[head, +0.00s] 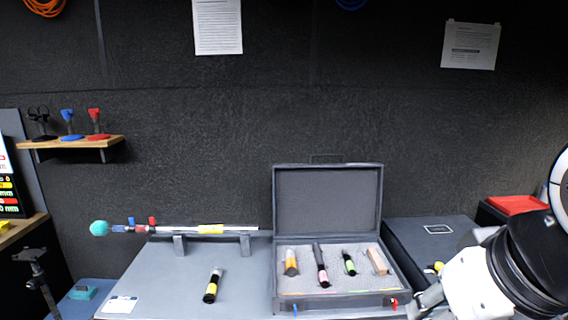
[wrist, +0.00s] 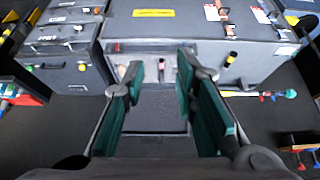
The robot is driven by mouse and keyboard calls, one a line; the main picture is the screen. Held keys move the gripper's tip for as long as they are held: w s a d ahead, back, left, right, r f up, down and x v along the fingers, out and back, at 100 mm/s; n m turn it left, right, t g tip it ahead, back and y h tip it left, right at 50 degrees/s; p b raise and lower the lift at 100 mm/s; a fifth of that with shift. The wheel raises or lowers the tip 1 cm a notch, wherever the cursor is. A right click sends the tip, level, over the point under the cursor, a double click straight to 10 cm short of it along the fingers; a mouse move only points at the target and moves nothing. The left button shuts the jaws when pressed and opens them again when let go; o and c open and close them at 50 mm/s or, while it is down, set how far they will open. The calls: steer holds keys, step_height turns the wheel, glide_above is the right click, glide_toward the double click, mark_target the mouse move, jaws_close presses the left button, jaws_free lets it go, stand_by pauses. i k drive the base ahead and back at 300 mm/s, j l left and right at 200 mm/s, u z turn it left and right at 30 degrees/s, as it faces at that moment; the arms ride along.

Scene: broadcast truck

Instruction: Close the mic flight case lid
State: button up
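The mic flight case (head: 278,304) stands on the grey worktop with its lid (head: 327,200) raised roughly upright at the back. Its foam tray holds several items: an orange-banded mic (head: 291,262), a pink-banded mic (head: 322,266), a green-banded mic (head: 349,263) and a tan block (head: 377,261). In the wrist view the lid's grey inside (wrist: 155,111) shows between my fingers. My gripper (wrist: 157,66) is open and empty, its teal-padded fingers apart. In the head view my gripper is partly visible at lower right, beside the case's right front corner; its fingertips are unclear there.
A yellow-banded mic (head: 213,286) lies left of the case. A boom pole (head: 200,230) rests on two supports behind it. A dark case (head: 430,240) stands to the right, with a red item (head: 516,204) beyond. A wall shelf (head: 75,143) is at left.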

mark_target(343, 200)
steer(key=i+j+u, duration=0.45)
steer(key=i+j, duration=0.65)
steer(key=j, duration=0.15)
